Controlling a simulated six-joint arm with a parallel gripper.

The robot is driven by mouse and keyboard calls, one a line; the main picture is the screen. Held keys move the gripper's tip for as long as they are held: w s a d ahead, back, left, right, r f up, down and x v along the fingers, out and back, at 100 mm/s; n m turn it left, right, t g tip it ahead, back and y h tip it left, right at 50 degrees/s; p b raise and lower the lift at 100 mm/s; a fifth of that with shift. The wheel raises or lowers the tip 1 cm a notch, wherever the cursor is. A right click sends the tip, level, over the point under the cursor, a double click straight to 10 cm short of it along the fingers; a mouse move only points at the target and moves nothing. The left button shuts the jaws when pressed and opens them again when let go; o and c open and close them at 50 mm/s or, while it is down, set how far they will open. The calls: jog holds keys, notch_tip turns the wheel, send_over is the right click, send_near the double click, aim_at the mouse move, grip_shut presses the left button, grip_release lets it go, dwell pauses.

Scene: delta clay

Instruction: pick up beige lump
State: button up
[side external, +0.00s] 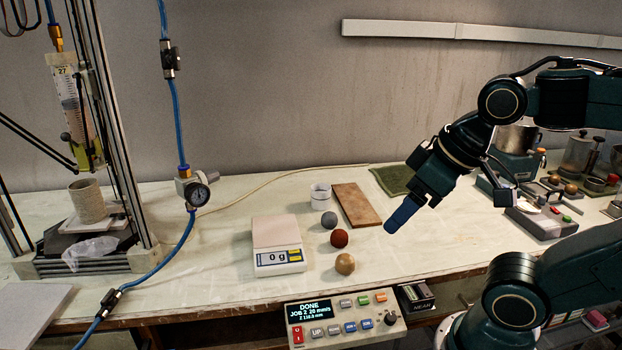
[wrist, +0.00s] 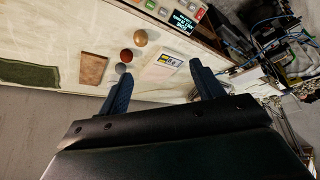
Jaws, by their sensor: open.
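The beige lump (side external: 345,264) is a tan ball on the pale table, nearest the front edge in a row of three balls. It also shows in the wrist view (wrist: 140,38), beyond the fingertips. My gripper (side external: 393,228) hangs above the table to the right of the balls, its blue fingers angled down and left. In the wrist view my gripper (wrist: 158,80) shows its two dark blue fingers wide apart with nothing between them. It is well apart from the beige lump.
A red-brown ball (side external: 339,238) and a grey ball (side external: 329,220) lie behind the lump. A scale reading 0 g (side external: 279,258) stands to their left, a wooden board (side external: 356,204) behind right. A control box (side external: 343,318) is at the front edge.

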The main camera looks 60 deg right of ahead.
jog(key=shift+w, duration=0.15)
jog(key=n+g, duration=0.6)
jog(key=n, duration=1.2)
send_over(347, 256)
notch_tip(347, 256, down, 7)
jog(key=shift+f, duration=0.15)
jog(key=shift+f, duration=0.1)
notch_tip(347, 256, down, 8)
jog(key=shift+f, duration=0.25)
